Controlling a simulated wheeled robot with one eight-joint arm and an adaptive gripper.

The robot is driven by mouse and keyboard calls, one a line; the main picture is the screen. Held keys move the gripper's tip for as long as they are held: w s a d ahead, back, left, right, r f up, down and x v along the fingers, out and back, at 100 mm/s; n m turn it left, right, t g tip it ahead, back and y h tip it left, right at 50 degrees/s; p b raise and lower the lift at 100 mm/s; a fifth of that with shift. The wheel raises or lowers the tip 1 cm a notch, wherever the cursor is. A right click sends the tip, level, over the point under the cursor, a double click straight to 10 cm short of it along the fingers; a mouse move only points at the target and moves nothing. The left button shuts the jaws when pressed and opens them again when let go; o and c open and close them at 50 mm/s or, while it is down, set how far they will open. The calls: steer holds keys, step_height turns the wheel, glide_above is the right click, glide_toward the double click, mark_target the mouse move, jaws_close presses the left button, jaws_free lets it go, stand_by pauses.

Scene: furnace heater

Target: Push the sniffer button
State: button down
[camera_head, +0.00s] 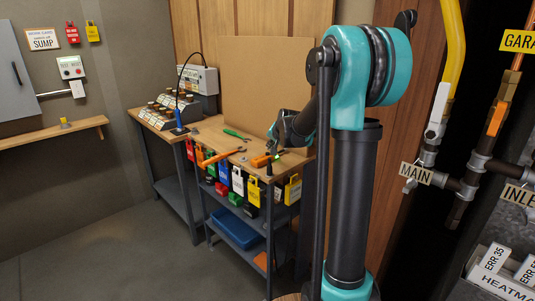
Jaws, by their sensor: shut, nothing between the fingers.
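A small blue upright device with a black cable (178,118) stands on the left part of the workbench. Its cable runs up to a pale grey box (198,79) behind it; this may be the sniffer. No button can be made out on it at this size. My gripper (271,148) is shut and empty over the right part of the bench, pointing down and left. It is apart from the blue device, to its right. The fingertips are small, and their gap to the items below cannot be told.
The workbench (212,132) carries an orange-handled tool (218,157), a green-handled tool (236,134) and an orange item (260,161) near my gripper. Coloured lockout tags hang along its front edge. Labelled pipes (431,150) stand at right. The floor at left is clear.

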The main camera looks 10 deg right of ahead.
steer(key=shift+f, duration=0.15)
steer(key=shift+f, duration=0.25)
steer(key=shift+f, duration=0.25)
stand_by(0.4)
steer(key=shift+r, duration=0.7)
steer(key=shift+r, duration=0.1)
steer(key=shift+r, duration=2.9)
